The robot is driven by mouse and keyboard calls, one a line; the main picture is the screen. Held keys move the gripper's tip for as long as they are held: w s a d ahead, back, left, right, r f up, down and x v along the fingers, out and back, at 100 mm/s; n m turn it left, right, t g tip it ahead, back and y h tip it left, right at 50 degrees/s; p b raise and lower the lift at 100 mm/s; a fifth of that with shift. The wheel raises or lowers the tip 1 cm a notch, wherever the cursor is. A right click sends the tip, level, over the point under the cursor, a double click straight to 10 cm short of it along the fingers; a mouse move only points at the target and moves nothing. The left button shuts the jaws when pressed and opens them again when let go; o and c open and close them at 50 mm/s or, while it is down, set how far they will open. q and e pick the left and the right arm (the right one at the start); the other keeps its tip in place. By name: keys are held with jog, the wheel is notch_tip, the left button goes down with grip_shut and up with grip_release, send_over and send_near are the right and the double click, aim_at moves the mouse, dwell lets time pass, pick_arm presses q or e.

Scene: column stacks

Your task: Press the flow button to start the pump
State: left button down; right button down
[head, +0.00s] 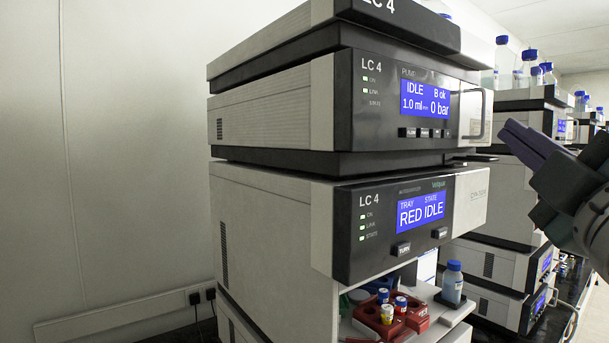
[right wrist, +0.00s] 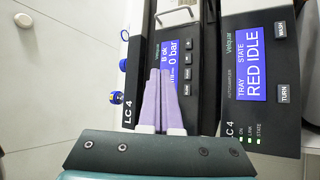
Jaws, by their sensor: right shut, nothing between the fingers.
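The pump module (head: 385,105) of the LC 4 stack has a blue display (head: 425,100) reading IDLE, B ok, 1.0 ml and 0 bar. Below the display is a row of small dark buttons; the leftmost one (head: 410,132) has a label too small to read surely. In the right wrist view the pump panel is turned sideways, and this button (right wrist: 187,90) is the lowest, just right of the fingers. My right gripper (head: 507,130) is shut and empty, to the right of the pump front; it also shows in the wrist view (right wrist: 159,72). My left gripper is out of view.
The autosampler (head: 410,220) below reads TRAY RED, STATE IDLE. A metal handle (head: 484,115) is at the pump's right side. Red and blue vial trays (head: 415,318) and a blue-capped bottle (head: 453,282) stand below. More stacks (head: 510,172) stand behind.

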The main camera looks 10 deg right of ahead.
aim_at(409, 132)
jog(key=shift+w+a+r+n+t+y, duration=0.1)
jog(key=shift+a+r+n+t+y, duration=0.05)
jog(key=shift+a+n+t+y, duration=0.2)
jog(key=shift+d, duration=0.1)
jog(key=shift+w, duration=0.15)
jog(key=w+a, duration=0.3)
jog(key=w, duration=0.5)
jog(key=shift+a+b, duration=0.25)
jog(key=shift+b, duration=0.2)
jog(key=shift+s, duration=0.1)
dwell(0.4)
dwell(0.9)
